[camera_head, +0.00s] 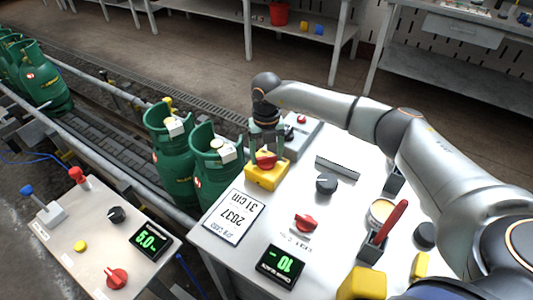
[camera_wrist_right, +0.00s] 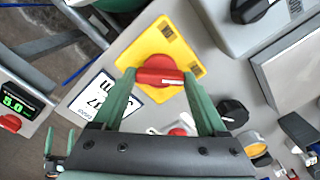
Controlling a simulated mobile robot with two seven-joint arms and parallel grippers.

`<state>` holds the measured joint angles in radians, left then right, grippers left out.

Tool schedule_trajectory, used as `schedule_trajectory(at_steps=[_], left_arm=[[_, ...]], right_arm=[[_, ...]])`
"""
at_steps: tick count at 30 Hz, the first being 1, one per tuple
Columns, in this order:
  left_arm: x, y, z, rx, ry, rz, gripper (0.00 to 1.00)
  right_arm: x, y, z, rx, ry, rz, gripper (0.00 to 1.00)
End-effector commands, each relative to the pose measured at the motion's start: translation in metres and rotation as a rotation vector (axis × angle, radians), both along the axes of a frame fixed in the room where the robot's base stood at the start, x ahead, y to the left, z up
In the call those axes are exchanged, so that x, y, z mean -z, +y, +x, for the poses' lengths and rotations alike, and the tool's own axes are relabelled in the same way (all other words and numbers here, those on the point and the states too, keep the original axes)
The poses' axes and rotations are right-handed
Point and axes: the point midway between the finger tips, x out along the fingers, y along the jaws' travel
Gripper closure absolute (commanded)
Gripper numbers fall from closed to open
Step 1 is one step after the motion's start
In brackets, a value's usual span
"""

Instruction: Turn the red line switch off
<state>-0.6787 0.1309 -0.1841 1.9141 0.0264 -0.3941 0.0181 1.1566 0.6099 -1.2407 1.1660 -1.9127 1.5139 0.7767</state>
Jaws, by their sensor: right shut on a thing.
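The red line switch (camera_head: 265,160) is a red rotary knob on a yellow box (camera_head: 262,179) near the back left of the white panel table. In the right wrist view, the red knob (camera_wrist_right: 160,77) sits on the yellow plate (camera_wrist_right: 150,40), its bar lying crosswise between my green fingertips. My right gripper (camera_head: 267,150) reaches down over the box and is shut on the knob; its fingers (camera_wrist_right: 160,80) hold the two ends of the bar.
Green gas cylinders (camera_head: 171,160) stand on the conveyor (camera_head: 115,140) left of the box. A grey box (camera_head: 302,133) with a red button stands behind it. A black dial (camera_head: 326,184) and a smaller red knob (camera_head: 305,222) are close by. A second panel (camera_head: 85,240) is at lower left.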

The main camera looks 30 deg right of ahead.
Motion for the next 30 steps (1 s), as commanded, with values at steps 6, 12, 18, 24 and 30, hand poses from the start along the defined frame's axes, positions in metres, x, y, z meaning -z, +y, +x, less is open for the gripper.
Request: schedule_trajectory(at_steps=[6, 12, 18, 24, 30], left_arm=[[0.0, 0.0, 0.0, 0.0, 0.0, 0.0, 0.03], [0.0, 0.0, 0.0, 0.0, 0.0, 0.0, 0.03], [0.0, 0.0, 0.0, 0.0, 0.0, 0.0, 0.03], [0.001, 0.0, 0.0, 0.0, 0.001, 0.0, 0.03], [0.005, 0.0, 0.0, 0.0, 0.0, 0.0, 0.03]], right_arm=[[-0.001, -0.001, 0.001, 0.007, -0.001, 0.001, 0.81], [0.0, 0.0, 0.0, 0.005, -0.001, 0.001, 0.03], [0.0, 0.0, 0.0, 0.003, -0.001, 0.001, 0.0], [-0.011, 0.0, 0.001, 0.003, -0.004, 0.002, 0.0], [-0.049, 0.0, 0.002, 0.002, -0.007, 0.001, 0.0]])
